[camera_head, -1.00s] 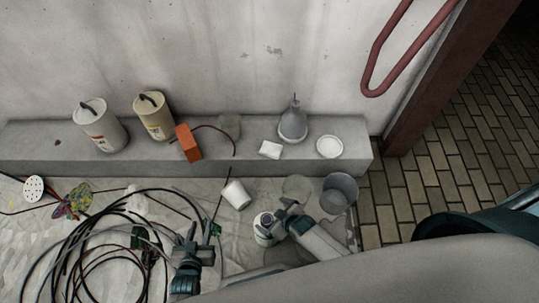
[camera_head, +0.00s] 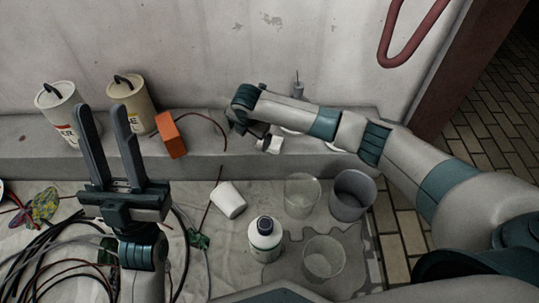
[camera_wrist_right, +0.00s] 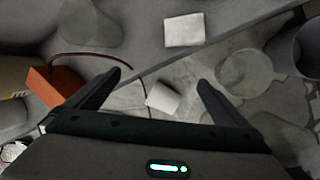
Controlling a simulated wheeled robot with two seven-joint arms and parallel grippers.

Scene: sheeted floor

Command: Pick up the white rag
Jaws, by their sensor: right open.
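The white rag (camera_head: 272,144) is a small pale folded square on the concrete ledge, partly hidden by my right gripper in the head view. In the right wrist view the rag (camera_wrist_right: 184,30) lies on the ledge beyond the fingertips, apart from them. My right gripper (camera_wrist_right: 159,80) is open with nothing held between its fingers. In the head view the right gripper (camera_head: 240,126) hangs over the ledge, just left of the rag, its fingers hard to make out. My left gripper (camera_head: 101,108) is open, empty and pointing up at the left.
An orange brick (camera_head: 171,135) and two canisters stand left on the ledge (camera_head: 60,165). Cables coil at lower left.

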